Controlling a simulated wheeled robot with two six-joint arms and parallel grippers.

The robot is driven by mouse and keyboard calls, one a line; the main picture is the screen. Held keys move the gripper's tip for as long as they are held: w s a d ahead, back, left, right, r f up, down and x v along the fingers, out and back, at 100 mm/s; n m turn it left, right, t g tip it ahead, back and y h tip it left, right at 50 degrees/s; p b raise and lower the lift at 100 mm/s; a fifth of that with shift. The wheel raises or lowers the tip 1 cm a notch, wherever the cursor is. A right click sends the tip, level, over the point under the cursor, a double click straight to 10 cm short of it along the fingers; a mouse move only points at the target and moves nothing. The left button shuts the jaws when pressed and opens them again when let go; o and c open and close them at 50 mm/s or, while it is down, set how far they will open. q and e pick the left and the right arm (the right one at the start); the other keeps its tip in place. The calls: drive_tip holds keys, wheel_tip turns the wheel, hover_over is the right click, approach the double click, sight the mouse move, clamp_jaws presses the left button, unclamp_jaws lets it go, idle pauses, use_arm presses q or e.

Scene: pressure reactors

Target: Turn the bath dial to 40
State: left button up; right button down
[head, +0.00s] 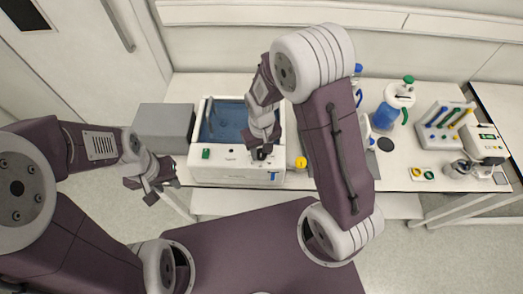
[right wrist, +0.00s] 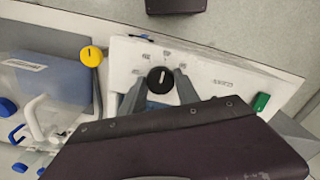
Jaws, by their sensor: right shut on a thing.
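The white water bath (head: 236,178) stands on the bench at the centre left of the head view, with blue water (head: 227,122) inside. Its black bath dial (right wrist: 160,79) sits on the front panel, with a white pointer line directed roughly at the middle of the small printed marks, which are too blurred to read. My right gripper (head: 262,152) is at the panel; in the right wrist view its fingers (right wrist: 159,88) are shut on the dial from both sides. My left gripper (head: 151,186) is open and empty, left of the bath and in front of the bench.
A green switch (head: 206,154) is on the panel's left. A yellow knob (head: 301,162) stands just right of the bath. A grey block (head: 163,127) is to its left. A blue vessel (head: 387,115), a tube rack (head: 445,125) and a device (head: 484,142) are further right.

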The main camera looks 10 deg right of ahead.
sight(261, 153)
drive_tip(key=c, duration=0.9)
unclamp_jaws()
drive_tip(key=shift+w, duration=0.1)
wheel_tip(261, 153, up, 9)
drive_tip(key=s+d+f+m+t, duration=0.1)
drive_tip(key=s+d+m, duration=0.1)
drive_tip(key=s+d, duration=0.5)
drive_tip(key=shift+s+f+b, duration=0.3)
drive_tip(key=shift+s+f, duration=0.1)
drive_tip(key=shift+s, duration=0.25)
